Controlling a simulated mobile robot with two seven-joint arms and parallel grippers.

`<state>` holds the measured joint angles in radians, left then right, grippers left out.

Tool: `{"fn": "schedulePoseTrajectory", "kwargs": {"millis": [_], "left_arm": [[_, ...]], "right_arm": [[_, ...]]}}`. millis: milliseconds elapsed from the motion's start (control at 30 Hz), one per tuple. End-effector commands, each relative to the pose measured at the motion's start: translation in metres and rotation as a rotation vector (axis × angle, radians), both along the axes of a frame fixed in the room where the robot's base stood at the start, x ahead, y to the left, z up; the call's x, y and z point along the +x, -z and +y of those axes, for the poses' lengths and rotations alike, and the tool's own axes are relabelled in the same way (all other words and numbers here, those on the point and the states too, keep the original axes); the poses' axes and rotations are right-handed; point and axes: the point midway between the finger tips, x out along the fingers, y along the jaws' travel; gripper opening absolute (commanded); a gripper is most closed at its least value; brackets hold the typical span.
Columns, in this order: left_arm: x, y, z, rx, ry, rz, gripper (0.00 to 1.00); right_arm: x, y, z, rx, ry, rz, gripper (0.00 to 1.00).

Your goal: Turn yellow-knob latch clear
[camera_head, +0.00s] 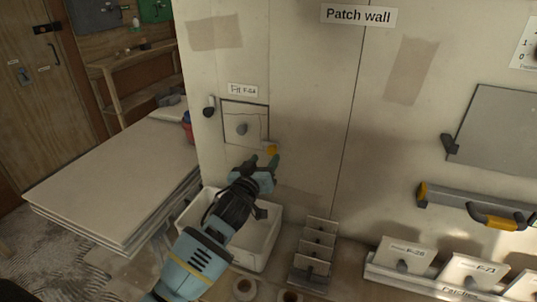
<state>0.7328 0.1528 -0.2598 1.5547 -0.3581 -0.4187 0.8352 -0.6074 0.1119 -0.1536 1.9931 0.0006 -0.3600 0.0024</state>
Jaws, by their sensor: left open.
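The yellow-knob latch (271,149) is on the wall at the lower right corner of a square panel (242,123). The panel has a dark round knob in its middle and a "Fit" label above it. My left gripper (263,161) is open and empty, with its fingertips just below the yellow knob. I cannot tell whether a fingertip touches it. A dark latch (209,107) sits at the panel's upper left. The gripper hides some of the wall below the panel. My right gripper is not in view.
A white bin (262,236) stands below, partly behind my left arm. A rack of upright plates (316,243) stands right of it. A table with stacked boards (105,182) is on the left.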

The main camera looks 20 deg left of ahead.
Motion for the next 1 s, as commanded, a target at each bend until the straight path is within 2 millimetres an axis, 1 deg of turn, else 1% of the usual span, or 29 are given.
{"fn": "schedulePoseTrajectory", "kwargs": {"millis": [33,100,333,500,767,1000], "left_arm": [[0.008,0.001,-0.001,0.001,0.0,0.002,0.5],[0.017,0.001,-0.001,0.001,0.0,0.001,0.5],[0.038,0.001,-0.002,0.0,0.001,0.002,0.5],[0.043,0.001,-0.002,0.0,0.0,0.001,0.5],[0.043,0.001,-0.002,0.0,0.0,0.001,0.5],[0.043,0.001,-0.002,0.001,0.0,0.001,0.19]], "right_arm": [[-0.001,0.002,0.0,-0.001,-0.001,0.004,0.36],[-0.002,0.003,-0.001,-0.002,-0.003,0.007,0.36],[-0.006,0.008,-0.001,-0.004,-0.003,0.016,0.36],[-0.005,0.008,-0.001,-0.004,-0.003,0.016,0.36],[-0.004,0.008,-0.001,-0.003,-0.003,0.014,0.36],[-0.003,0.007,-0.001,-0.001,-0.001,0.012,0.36]]}}
